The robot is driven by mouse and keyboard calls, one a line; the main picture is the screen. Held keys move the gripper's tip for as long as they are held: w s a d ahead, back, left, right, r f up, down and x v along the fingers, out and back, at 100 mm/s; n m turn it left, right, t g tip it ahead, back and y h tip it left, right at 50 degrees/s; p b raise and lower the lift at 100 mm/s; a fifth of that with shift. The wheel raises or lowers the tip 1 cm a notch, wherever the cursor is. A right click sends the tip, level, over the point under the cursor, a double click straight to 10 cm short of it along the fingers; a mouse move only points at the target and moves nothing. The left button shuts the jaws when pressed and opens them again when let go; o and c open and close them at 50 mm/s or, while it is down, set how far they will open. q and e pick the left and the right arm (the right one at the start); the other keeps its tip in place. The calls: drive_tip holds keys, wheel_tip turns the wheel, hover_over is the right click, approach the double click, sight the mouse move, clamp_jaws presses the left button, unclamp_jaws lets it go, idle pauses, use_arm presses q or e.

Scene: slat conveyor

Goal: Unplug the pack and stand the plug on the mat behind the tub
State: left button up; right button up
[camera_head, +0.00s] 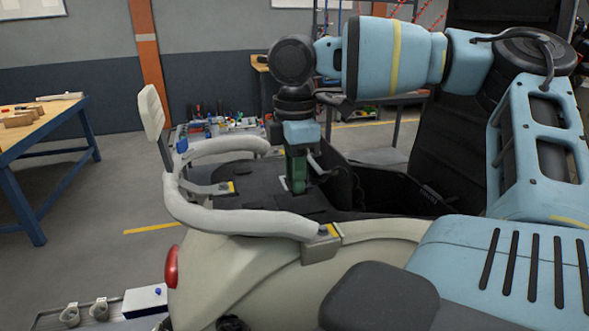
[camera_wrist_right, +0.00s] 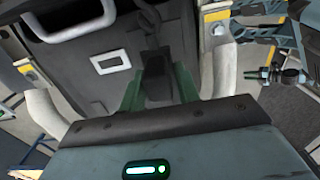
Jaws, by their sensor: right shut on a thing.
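My right gripper (camera_head: 296,172) points down over the dark deck at the scooter's rear. Its green fingers are shut on a dark plug (camera_wrist_right: 157,78), which shows between them in the wrist view. The head view mostly hides the plug behind the fingers. A dark cord (camera_wrist_right: 149,18) runs up from the plug. The black mat (camera_head: 262,202) lies between the pale grab rails, below the gripper. Plug-to-mat contact cannot be told. The dark tub (camera_head: 405,196) opens to the right. A pale handle (camera_wrist_right: 72,30), perhaps the pack's, shows at the upper left. My left gripper is out of view.
Padded pale grab rails (camera_head: 240,219) flank the deck on both sides, with a backrest pad (camera_head: 151,112) at the left end. A raised black lid or seat (camera_head: 430,140) stands behind my arm. A wooden workbench (camera_head: 38,125) is far left.

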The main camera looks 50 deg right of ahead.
drive_tip(key=shift+f, duration=0.95)
drive_tip(key=o, duration=1.1)
drive_tip(key=shift+c, duration=0.2)
drive_tip(key=shift+r+b, duration=0.45)
drive_tip(key=shift+r, duration=3.5)
